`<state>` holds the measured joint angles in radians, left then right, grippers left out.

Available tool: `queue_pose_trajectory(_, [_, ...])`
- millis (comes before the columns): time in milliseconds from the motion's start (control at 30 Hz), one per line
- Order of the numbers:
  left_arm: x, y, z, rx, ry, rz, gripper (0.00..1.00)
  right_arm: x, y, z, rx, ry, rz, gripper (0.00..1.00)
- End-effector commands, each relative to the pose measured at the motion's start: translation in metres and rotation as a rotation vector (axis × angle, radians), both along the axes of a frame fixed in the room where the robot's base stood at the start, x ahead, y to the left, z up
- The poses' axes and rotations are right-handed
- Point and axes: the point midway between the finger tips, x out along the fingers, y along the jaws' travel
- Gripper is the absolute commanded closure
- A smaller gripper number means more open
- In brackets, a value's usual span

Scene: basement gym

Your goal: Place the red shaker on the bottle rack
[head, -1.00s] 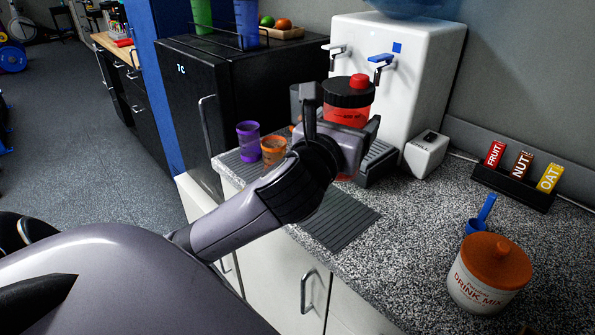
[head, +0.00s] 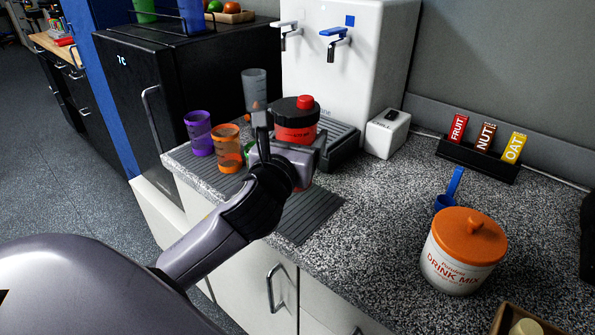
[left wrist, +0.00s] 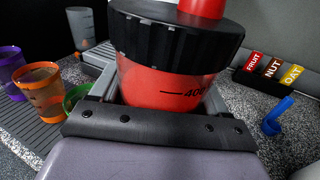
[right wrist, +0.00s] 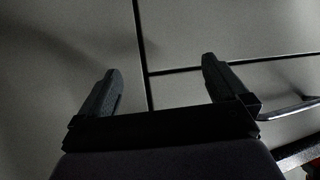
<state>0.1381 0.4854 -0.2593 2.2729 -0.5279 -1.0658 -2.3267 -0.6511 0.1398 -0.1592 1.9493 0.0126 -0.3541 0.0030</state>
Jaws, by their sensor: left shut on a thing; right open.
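The red shaker (head: 296,132), with a black lid and red cap, is held upright in my left gripper (head: 290,148), in front of the white water dispenser. My left gripper is shut around its body, above the counter. In the left wrist view the shaker (left wrist: 165,85) fills the middle and hides most of the fingers. A dark wire rack (head: 206,24) with a blue shaker (head: 192,14) and a green shaker (head: 145,10) is on the black fridge at the upper left, cut by the top edge. My right gripper (right wrist: 160,75) is open and empty before grey panels.
Purple cup (head: 199,134), orange cup (head: 228,150) and clear cup (head: 254,86) stand left of the gripper. The water dispenser (head: 345,75) and white box (head: 387,132) are behind. Drink mix tub (head: 463,252), blue scoop (head: 449,192) and bar holder (head: 476,160) are right.

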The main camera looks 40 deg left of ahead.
Motion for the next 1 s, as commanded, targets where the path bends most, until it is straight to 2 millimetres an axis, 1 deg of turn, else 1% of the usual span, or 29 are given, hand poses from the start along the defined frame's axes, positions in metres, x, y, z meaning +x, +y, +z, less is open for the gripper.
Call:
queue_pose_trajectory(33, [0.0,0.0,-0.008,0.0,-0.003,0.001,0.72,0.0,0.0,-0.004,0.0,0.0,0.0,0.0])
queue_pose_trajectory(67, [0.0,0.0,-0.01,-0.001,-0.003,0.001,0.72,0.0,0.0,-0.005,0.0,0.0,0.0,0.0])
queue_pose_trajectory(267, [0.0,0.0,-0.021,0.001,-0.005,0.0,0.72,0.0,0.0,-0.008,0.0,0.0,0.0,0.0])
queue_pose_trajectory(500, [0.0,0.0,-0.056,0.0,-0.002,0.001,0.72,0.0,0.001,-0.02,0.004,0.006,-0.001,0.0])
queue_pose_trajectory(567, [0.0,0.0,-0.058,0.001,-0.005,-0.001,0.72,0.0,0.001,-0.019,0.005,0.006,-0.001,0.0])
queue_pose_trajectory(733, [0.0,0.0,-0.057,0.001,-0.007,-0.001,0.72,0.003,0.002,-0.012,0.01,-0.005,0.0,0.0])
queue_pose_trajectory(900, [0.0,0.0,-0.06,0.002,-0.006,0.0,0.72,0.004,0.003,-0.012,0.009,-0.007,0.0,0.0])
queue_pose_trajectory(933, [0.0,0.0,-0.062,0.001,-0.002,0.0,0.21,0.004,0.003,-0.012,0.009,-0.007,0.0,0.0])
queue_pose_trajectory(967, [0.0,0.0,-0.061,0.0,-0.002,0.0,0.14,0.004,0.003,-0.012,0.009,-0.006,0.0,0.0])
queue_pose_trajectory(1000, [0.0,0.0,-0.061,0.0,-0.002,0.0,0.14,0.004,0.003,-0.012,0.009,-0.006,0.0,0.0])
